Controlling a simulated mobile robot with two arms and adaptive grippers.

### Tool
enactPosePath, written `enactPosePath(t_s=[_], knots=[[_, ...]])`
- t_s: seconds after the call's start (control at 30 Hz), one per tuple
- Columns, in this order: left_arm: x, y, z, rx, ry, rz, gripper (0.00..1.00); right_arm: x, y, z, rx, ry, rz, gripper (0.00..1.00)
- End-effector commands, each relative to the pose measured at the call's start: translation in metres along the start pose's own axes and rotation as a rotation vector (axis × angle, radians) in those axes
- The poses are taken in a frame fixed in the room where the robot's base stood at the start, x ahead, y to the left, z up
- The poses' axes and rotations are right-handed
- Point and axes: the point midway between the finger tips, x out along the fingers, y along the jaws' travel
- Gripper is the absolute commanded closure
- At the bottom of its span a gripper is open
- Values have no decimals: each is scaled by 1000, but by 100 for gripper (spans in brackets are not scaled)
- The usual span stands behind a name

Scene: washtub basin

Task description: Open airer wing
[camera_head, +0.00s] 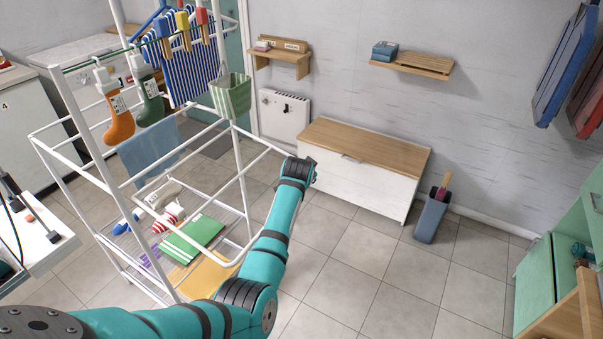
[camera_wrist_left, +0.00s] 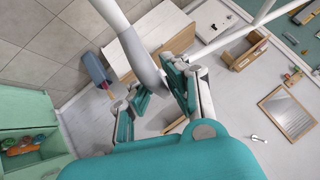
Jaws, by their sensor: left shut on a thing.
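The white airer (camera_head: 241,190) stands at the left of the head view. Its right-hand wing (camera_head: 262,140) is a white tube frame sticking out from the airer's side towards my arm. In the wrist view my left gripper (camera_wrist_left: 158,85) is shut on the wing's outer bar (camera_wrist_left: 135,45), which runs in from the top. A second white tube (camera_wrist_left: 235,32) of the airer slants behind it. In the head view my teal left arm reaches up from the bottom left to the wing's outer end, and its wrist hides the fingers. My right gripper is in neither view.
Socks (camera_head: 118,122), a striped cloth (camera_head: 187,72) and a peg basket (camera_head: 232,97) hang on the airer, with folded cloths (camera_head: 192,240) below. A wooden-topped chest (camera_head: 365,145) and grey bin (camera_head: 431,218) stand by the wall. Floor right of my arm is clear.

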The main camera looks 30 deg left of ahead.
Motion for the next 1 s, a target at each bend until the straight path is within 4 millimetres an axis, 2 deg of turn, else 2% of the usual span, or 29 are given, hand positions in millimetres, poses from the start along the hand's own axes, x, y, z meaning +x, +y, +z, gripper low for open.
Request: enactPosePath(t_s=[0.03, 0.13, 0.33, 0.53, 0.93, 0.97, 1.0], knots=[[-12, -5, -14, 5, 6, 2, 100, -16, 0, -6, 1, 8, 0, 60], [-22, -12, -24, 5, 7, 0, 100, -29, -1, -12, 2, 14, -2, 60], [-34, -20, -35, 6, 5, 2, 100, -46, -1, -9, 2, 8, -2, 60], [-39, -24, -40, 5, 7, 1, 100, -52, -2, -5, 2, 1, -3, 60], [-41, -27, -46, 4, 19, -5, 100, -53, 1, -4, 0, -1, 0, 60], [-41, -27, -46, 4, 20, -6, 89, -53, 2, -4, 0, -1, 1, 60], [-41, -28, -47, 3, 21, -6, 84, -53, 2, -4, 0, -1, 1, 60]])
